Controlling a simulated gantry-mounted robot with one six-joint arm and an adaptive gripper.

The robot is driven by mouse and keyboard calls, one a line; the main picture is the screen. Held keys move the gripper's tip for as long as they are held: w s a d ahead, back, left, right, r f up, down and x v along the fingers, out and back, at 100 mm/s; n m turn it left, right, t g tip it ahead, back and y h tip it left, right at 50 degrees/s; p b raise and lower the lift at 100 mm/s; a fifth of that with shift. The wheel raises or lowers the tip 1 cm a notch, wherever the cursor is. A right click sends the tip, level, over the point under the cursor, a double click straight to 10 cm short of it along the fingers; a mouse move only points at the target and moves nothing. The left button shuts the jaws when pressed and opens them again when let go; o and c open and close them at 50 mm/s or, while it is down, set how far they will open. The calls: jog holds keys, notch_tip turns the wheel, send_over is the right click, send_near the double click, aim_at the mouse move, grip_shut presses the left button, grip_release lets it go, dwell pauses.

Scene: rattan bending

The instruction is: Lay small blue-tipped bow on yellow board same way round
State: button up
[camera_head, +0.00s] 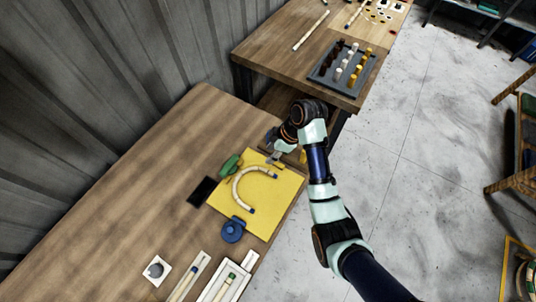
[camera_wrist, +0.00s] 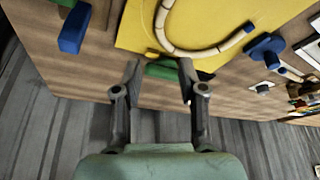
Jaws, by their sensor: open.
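A pale curved bow with blue tips (camera_head: 238,184) lies on the yellow board (camera_head: 283,190), its open side toward the lower right in the head view. In the wrist view the bow (camera_wrist: 190,51) curves across the yellow board (camera_wrist: 134,31), with one blue tip at its right end. My gripper (camera_head: 274,158) is over the board's far edge. In the wrist view my gripper (camera_wrist: 160,65) has its fingers apart with nothing held between them. The bow is beyond the fingertips, and its upper part is cut off by the frame.
A green block (camera_head: 230,164) sits at the board's upper-left edge. A blue round piece (camera_head: 233,230) stands at its lower-left edge. A black slab (camera_head: 204,190) lies left of the board. White trays (camera_head: 228,282) are at the near end. The wooden table's left part is clear.

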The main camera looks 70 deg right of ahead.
dwell(0.4)
jog(key=w+a+r+t+h, duration=0.15)
jog(key=w+a+r, duration=0.25)
jog(key=w+a, duration=0.5)
jog(key=w+a+r+t+h, duration=0.15)
jog(key=w+a+r, duration=0.35)
jog(key=a, duration=0.5)
jog(key=a+r+t, duration=0.1)
jog(key=a+r, duration=0.2)
jog(key=a, duration=0.4)
jog(key=a+r+m+t+y, duration=0.1)
jog(key=a+r+t, duration=0.1)
jog(key=a+r, duration=0.2)
jog(key=a+r+m+t+y, duration=0.1)
jog(key=a+r, duration=0.3)
jog(key=a, duration=0.6)
jog(key=shift+w+t, duration=0.15)
jog(key=shift+t, duration=0.55)
